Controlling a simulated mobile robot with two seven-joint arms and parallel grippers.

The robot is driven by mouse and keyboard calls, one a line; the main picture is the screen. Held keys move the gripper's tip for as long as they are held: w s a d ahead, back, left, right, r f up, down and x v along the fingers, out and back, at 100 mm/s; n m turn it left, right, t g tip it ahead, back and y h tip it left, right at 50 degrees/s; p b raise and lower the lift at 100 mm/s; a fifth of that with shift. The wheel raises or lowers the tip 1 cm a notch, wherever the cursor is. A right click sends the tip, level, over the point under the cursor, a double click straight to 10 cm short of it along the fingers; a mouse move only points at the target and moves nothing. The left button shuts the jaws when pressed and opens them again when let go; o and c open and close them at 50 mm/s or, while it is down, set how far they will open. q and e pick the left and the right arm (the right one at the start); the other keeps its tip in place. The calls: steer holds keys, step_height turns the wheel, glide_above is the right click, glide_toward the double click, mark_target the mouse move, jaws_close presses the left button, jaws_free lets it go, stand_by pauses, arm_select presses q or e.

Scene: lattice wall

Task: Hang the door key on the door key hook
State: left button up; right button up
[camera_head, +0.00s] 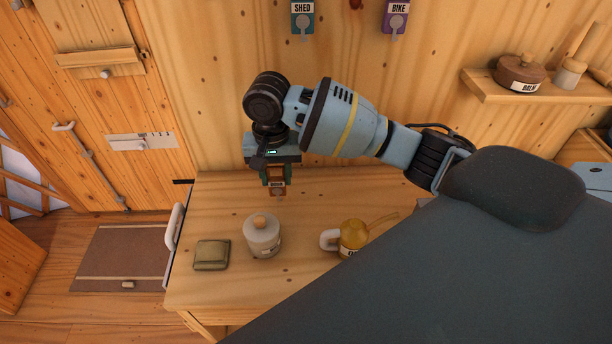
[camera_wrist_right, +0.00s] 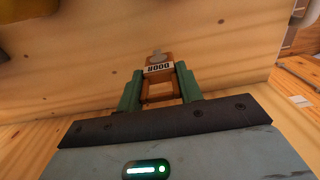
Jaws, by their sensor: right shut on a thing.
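The door key (camera_head: 278,188) is brown, with an open frame and a light tag. In the right wrist view the tag reads DOOR upside down, and a small grey part shows beyond it on the key (camera_wrist_right: 160,69). My right gripper (camera_head: 275,176) is shut on the brown frame, and its green fingers flank it in the wrist view (camera_wrist_right: 159,88). In the head view the key points down in front of the wall, near the table's back edge; its height above the table is unclear. I cannot make out a door key hook. My left gripper is out of view.
SHED (camera_head: 303,17) and BIKE (camera_head: 396,16) tags hang on the wall above. The table (camera_head: 215,195) holds a tin (camera_head: 211,254), a white jar (camera_head: 262,239) and a yellow pot (camera_head: 353,236). A shelf (camera_head: 500,92) with a balm pot is at right. Wall between is bare.

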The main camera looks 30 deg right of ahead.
steer(key=d+f, duration=0.1)
steer(key=d, duration=0.1)
steer(key=s+d+f, duration=0.1)
steer(key=d, duration=0.1)
steer(key=d+f, duration=0.1)
steer(key=d, duration=0.1)
steer(key=shift+s+d+p, duration=0.25)
steer(key=shift+d+p, duration=0.1)
steer(key=shift+p, duration=0.05)
steer(key=shift+f, duration=0.35)
steer(key=shift+f, duration=0.15)
steer(key=o, duration=1)
steer(key=shift+f, duration=0.1)
